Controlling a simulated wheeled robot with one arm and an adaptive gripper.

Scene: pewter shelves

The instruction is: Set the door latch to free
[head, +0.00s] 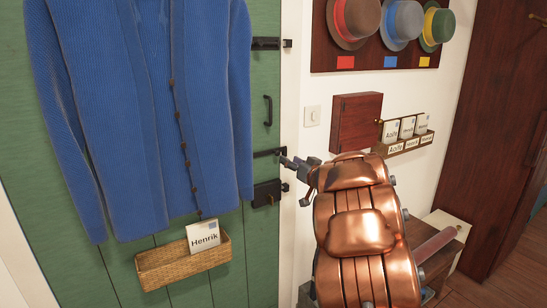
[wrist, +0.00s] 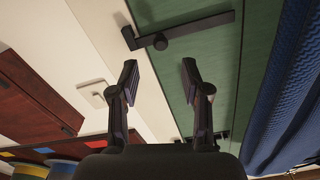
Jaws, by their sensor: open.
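The door latch is a dark flat bar on the green door (head: 130,262), near its right edge. In the head view the latch bar (head: 266,154) lies roughly level below the door handle. In the wrist view the latch bar (wrist: 195,29) shows a round knob (wrist: 160,42), and its end is close to a dark catch (wrist: 128,38) on the pale frame. Whether the end sits in the catch is unclear. My gripper (head: 292,166) is just right of the latch. Its fingers (wrist: 159,76) are open and empty, apart from the knob, which lies ahead between their lines.
A blue cardigan (head: 140,100) and a basket with a Henrik card (head: 190,258) hang on the door. A black handle (head: 267,110) is above the latch, a dark lock box (head: 266,192) below. A light switch (head: 312,116) and red box (head: 356,121) are on the wall.

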